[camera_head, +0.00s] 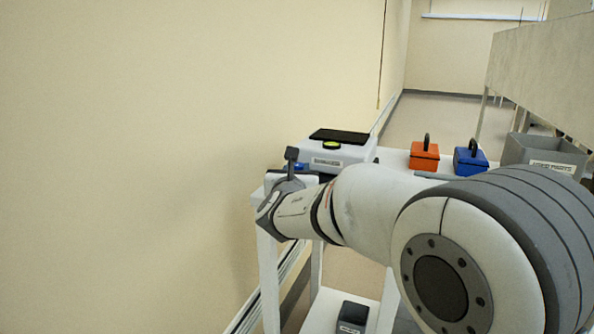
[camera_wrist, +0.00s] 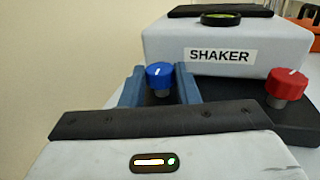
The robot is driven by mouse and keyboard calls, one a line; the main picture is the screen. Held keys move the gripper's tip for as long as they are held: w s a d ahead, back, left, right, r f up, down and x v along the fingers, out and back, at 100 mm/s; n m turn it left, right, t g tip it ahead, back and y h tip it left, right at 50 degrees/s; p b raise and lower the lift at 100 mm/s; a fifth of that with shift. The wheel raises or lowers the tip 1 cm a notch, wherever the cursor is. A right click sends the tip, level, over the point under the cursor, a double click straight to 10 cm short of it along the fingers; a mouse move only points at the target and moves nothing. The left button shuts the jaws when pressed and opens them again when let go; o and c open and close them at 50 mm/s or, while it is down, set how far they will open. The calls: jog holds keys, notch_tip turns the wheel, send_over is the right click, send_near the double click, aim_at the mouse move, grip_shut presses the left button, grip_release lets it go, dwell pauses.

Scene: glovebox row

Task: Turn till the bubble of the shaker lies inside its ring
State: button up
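The shaker (camera_wrist: 168,40) is a pale box with a dark top plate and a "SHAKER" label; in the head view it (camera_head: 345,153) stands on a white table. Its round green level (camera_wrist: 221,18) has a dark rim and also shows in the head view (camera_head: 331,144). It is too small and flat to tell where the bubble lies in its ring. A blue knob (camera_wrist: 159,73) with a white mark stands at the shaker's front. My gripper (camera_wrist: 160,74) has one finger on each side of this knob, apparently open with narrow gaps.
A red knob (camera_wrist: 287,82) stands right of the blue one. An orange box (camera_head: 424,157), a blue box (camera_head: 470,160) and a grey bin (camera_head: 545,153) stand farther right. A plain wall (camera_head: 150,150) is close on the left. A dark bin (camera_head: 352,316) sits on the lower shelf.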

jog(key=c, duration=0.4)
jog(key=shift+c, duration=0.2)
jog(key=shift+a+r+m+h+p, duration=0.15)
jog(key=shift+m+h+p, duration=0.15)
jog(key=shift+h+p, duration=0.2)
jog(key=m+h+p, duration=0.1)
jog(key=h+p, duration=0.1)
jog(key=m+g+h+p, duration=0.1)
jog(key=shift+w+a+r+h+p, duration=0.1)
jog(key=shift+a+r+h+p, duration=0.05)
jog(key=shift+a+h+p, duration=0.2)
jog(key=m+g+h+p, duration=0.1)
jog(key=m+h+p, duration=0.1)
jog(key=m+g+h+p, duration=0.1)
jog(key=g+h+p, duration=0.1)
jog(key=m+g+h+p, duration=0.1)
jog(key=m+h+p, duration=0.1)
jog(key=p, duration=0.1)
jog(key=shift+w+a+m+h, duration=0.3)
jog(key=shift+a+h, duration=0.05)
jog(key=m+g+h+p, duration=0.1)
jog(key=g, duration=0.1)
jog(key=m+g+h+p, duration=0.1)
jog(key=p, duration=0.1)
jog(key=shift+w+a+f+m+g, duration=0.1)
jog(key=shift+w+f+m+g, duration=0.1)
jog(key=shift+m+g, duration=0.15)
jog(key=shift+h+p, duration=0.3)
jog(key=o, duration=1)
